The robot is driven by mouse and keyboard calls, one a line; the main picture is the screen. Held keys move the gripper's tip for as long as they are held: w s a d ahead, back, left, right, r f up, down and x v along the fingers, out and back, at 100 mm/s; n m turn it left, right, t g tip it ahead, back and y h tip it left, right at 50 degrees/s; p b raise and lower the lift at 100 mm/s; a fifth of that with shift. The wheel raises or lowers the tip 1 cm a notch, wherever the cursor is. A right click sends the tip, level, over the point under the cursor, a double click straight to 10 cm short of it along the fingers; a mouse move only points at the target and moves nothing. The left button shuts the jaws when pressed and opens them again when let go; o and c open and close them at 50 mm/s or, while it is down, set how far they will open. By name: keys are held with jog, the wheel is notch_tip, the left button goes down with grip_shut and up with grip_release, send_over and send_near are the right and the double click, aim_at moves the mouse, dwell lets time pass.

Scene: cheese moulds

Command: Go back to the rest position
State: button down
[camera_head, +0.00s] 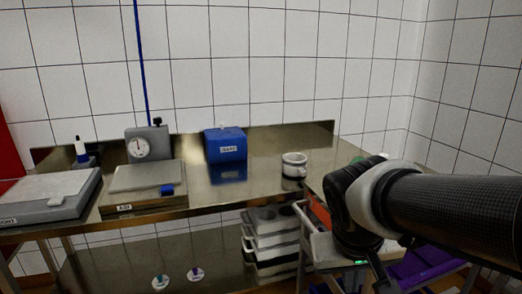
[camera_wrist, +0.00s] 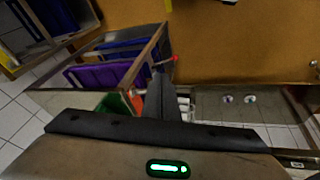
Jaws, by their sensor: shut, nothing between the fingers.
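My gripper (camera_wrist: 160,85) shows in the wrist view as dark fingers together at the middle, with nothing between them. In the head view my arm reaches in from the right, and my gripper (camera_head: 380,282) points down at the lower edge, partly cut off. It hangs in front of the cart at the right end of the steel bench (camera_head: 225,192), clear of the benchtop. My wrist hides part of the cart.
On the bench stand a dial scale (camera_head: 148,143), a blue box (camera_head: 225,145), a white cup (camera_head: 294,164) and a flat grey device (camera_head: 48,197). Purple panels (camera_wrist: 108,74) stand in a frame near my fingers.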

jog(key=s+a+r+t+y, duration=0.2)
jog(key=s+r, duration=0.2)
jog(key=s, duration=0.2)
notch_tip(320, 180, up, 21)
jog(key=p, duration=2.1)
jog(key=shift+a, duration=0.2)
